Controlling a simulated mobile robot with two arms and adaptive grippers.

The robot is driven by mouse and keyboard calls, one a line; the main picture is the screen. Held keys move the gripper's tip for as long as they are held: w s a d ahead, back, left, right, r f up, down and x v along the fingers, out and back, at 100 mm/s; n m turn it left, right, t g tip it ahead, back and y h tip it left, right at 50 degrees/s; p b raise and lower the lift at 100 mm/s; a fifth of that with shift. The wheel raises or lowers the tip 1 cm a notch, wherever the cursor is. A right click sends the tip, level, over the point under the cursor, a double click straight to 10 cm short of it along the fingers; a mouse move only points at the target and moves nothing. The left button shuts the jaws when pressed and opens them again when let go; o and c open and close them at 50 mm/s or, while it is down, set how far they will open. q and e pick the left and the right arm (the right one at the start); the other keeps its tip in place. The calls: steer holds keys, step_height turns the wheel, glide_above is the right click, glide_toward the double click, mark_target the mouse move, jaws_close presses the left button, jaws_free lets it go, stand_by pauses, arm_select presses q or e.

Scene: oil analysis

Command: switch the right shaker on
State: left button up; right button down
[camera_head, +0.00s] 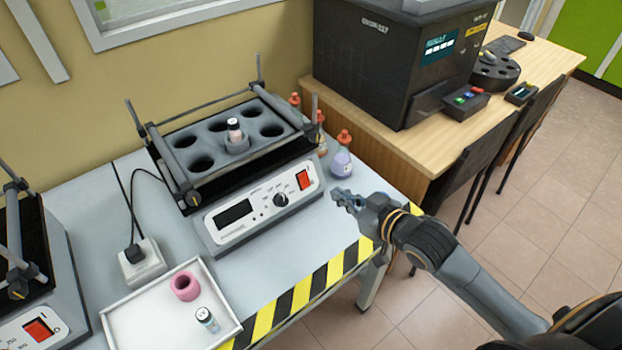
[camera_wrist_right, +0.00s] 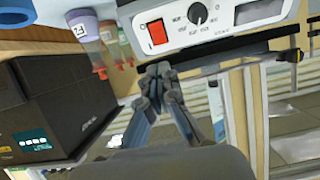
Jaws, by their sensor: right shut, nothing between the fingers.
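The right shaker (camera_head: 262,215) stands on the grey table, with a dark display, a knob and a red switch (camera_head: 304,179) on its white front panel. A small vial (camera_head: 234,130) stands in its rack. My right gripper (camera_head: 338,194) is shut and empty, a little to the right of the red switch and apart from it. In the right wrist view the red switch (camera_wrist_right: 157,33) shows just above my closed fingertips (camera_wrist_right: 158,70). Whether the switch is on cannot be told. My left gripper is not in view.
Several orange-capped flasks (camera_head: 342,160) stand right of the shaker, close to my right gripper. A white tray (camera_head: 130,325) holds a pink ring (camera_head: 185,286) and a vial (camera_head: 207,320). Another shaker (camera_head: 35,270) is at left. A black machine (camera_head: 385,65) stands on a wooden desk.

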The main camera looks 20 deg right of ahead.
mark_target(304, 176)
steer(key=x, duration=1.1)
steer(key=shift+w+a+f, duration=0.1)
steer(key=shift+w+f, duration=0.05)
steer(key=shift+w, duration=0.15)
